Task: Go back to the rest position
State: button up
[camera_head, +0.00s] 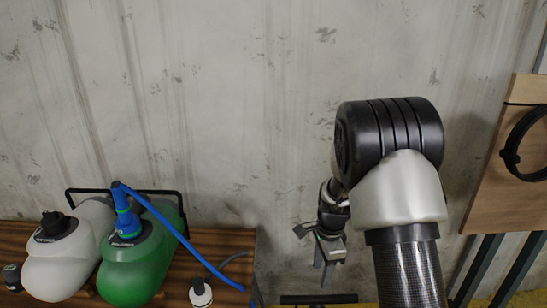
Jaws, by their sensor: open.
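My gripper (324,268) hangs from the end of my arm near the middle of the head view, fingers pointing down. Its fingers are small in the picture, and nothing shows between them. It is to the right of the wooden bench and apart from it. My arm's large black joint and silver link stand in front, to the right of the gripper.
A wooden bench (226,240) at lower left holds a green tank (140,262) with a blue fitting and hose (180,238), a white tank (60,262) and a small white-and-black item (200,293). A wooden board (508,165) with a black ring stands right. A concrete wall is behind.

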jog(key=s+r+n+t, duration=0.1)
jog(key=s+r+n, duration=0.35)
jog(key=r, duration=0.55)
jog(key=s+r+n+t, duration=0.25)
jog(key=s+r, duration=0.35)
jog(key=r, duration=0.4)
jog(key=s+r+n+t, duration=0.1)
jog(key=s+r+n, duration=0.2)
jog(key=s+n, duration=0.35)
jog(key=s+r+n+t, duration=0.1)
jog(key=s+r+n, duration=0.25)
jog(key=s, duration=0.65)
notch_tip(320, 180, up, 22)
jog(key=m+p, duration=0.1)
jog(key=p, duration=2.1)
jog(key=shift+w+d+r, duration=0.15)
jog(key=shift+w, duration=0.2)
